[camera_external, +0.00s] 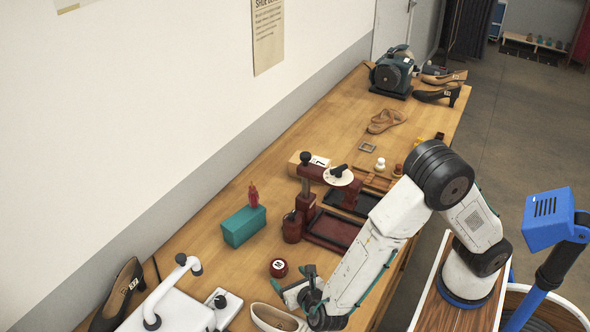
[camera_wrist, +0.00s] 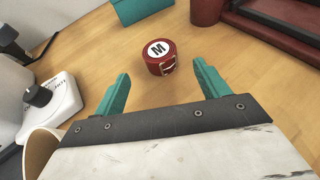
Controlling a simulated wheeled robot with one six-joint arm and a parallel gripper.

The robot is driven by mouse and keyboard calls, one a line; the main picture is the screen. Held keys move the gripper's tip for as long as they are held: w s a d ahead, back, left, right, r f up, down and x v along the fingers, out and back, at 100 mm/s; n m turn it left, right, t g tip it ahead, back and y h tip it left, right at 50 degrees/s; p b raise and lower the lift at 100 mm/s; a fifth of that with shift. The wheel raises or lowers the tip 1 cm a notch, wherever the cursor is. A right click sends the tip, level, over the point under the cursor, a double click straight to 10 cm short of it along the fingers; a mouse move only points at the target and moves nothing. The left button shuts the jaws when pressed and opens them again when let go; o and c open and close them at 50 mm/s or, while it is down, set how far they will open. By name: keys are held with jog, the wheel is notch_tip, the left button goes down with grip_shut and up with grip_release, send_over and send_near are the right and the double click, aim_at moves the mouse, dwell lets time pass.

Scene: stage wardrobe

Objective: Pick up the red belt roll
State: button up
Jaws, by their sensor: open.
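The red belt roll (camera_external: 278,268) lies on the wooden table, a short dark red cylinder with a white disc on top. In the wrist view the red belt roll (camera_wrist: 161,60) shows a letter M on the disc and a buckle on its side. My gripper (camera_external: 293,285) is low over the table, near the roll on its front side. In the wrist view the two teal fingers of my gripper (camera_wrist: 161,85) are apart with nothing between them. The roll sits just beyond the fingertips, roughly centred between them and not touched.
A teal box (camera_external: 244,227) and a dark red press (camera_external: 307,210) stand beyond the roll. A white machine (camera_external: 172,308) stands left of my gripper. A pale shoe (camera_external: 275,318) lies close to my gripper. Bare table surrounds the roll.

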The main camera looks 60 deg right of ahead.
aim_at(282, 271)
jog(key=x, duration=0.6)
jog(key=shift+w+d+f, duration=0.1)
jog(key=shift+w+f, duration=0.05)
jog(key=c, duration=1.1)
